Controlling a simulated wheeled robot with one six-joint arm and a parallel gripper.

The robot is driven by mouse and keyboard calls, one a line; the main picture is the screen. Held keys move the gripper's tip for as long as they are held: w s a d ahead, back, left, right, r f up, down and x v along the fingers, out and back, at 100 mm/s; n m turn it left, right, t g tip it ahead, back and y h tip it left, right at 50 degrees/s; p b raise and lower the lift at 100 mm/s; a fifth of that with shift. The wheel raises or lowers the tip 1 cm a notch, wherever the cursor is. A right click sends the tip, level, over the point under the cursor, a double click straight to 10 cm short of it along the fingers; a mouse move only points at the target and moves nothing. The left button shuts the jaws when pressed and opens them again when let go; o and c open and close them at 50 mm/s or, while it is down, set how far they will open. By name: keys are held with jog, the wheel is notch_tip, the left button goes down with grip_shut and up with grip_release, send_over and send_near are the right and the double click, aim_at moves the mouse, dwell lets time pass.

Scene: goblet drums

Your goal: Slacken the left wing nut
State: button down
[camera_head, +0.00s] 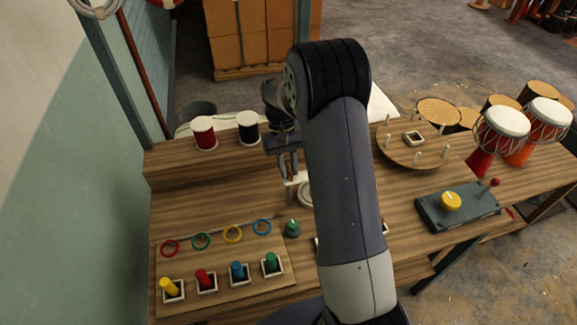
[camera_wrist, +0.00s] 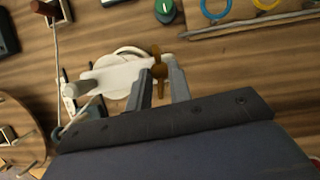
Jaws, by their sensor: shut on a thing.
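A brass wing nut (camera_wrist: 157,54) stands at the right end of a white fixture (camera_wrist: 118,80) in the wrist view. My gripper (camera_wrist: 160,76) is shut on this wing nut, one finger on each side. In the head view my gripper (camera_head: 289,172) points down above the bench behind my arm, which hides much of the fixture (camera_head: 306,194). No second wing nut can be made out in either view, so I cannot tell from the pictures alone which one this is.
A green knob (camera_head: 292,228) is close to the fixture. A pegboard (camera_head: 237,283) with coloured pegs and rings lies at the front left. Red (camera_head: 204,133) and black (camera_head: 249,128) spools stand behind. A round wooden board (camera_head: 398,155) and a grey box (camera_head: 474,212) are at right.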

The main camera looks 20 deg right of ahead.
jog(key=c, duration=1.3)
grip_release()
jog(key=b+v, duration=0.1)
jog(key=v, duration=1)
jog(key=shift+s+f, duration=0.1)
jog(key=p+x, duration=0.1)
jog(key=x, duration=0.9)
jog(key=shift+s+f, duration=0.1)
jog(key=shift+f, duration=0.25)
